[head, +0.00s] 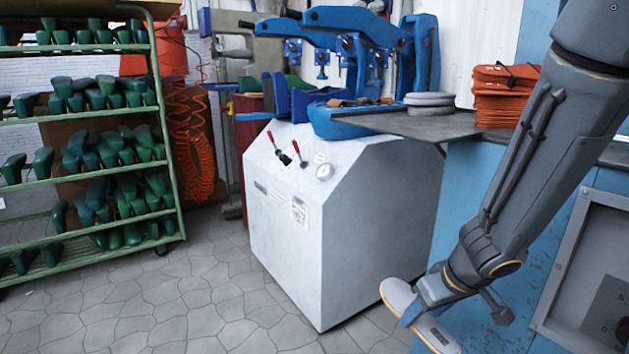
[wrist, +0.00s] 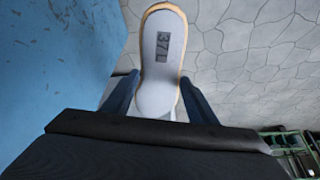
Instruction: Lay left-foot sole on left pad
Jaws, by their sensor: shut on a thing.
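My gripper (head: 412,312) is shut on a pale grey sole (head: 437,335) with a tan edge, low in front of the blue bench side. The wrist view shows the sole (wrist: 162,65) between the two blue fingers of my gripper (wrist: 160,98), its rounded end pointing away. A dark label on it reads 37 and a further mark, perhaps L. The sole hangs over the floor, apart from any surface. I cannot make out a left pad for certain; blue parts (head: 340,122) sit on top of the white machine.
The white machine (head: 375,215) with red-handled levers stands in the middle. A dark bench top (head: 415,123) holds stacked grey soles (head: 429,99) and an orange stack (head: 502,97). A green rack (head: 168,130) of shoe lasts stands left. The tiled floor (head: 190,300) is clear.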

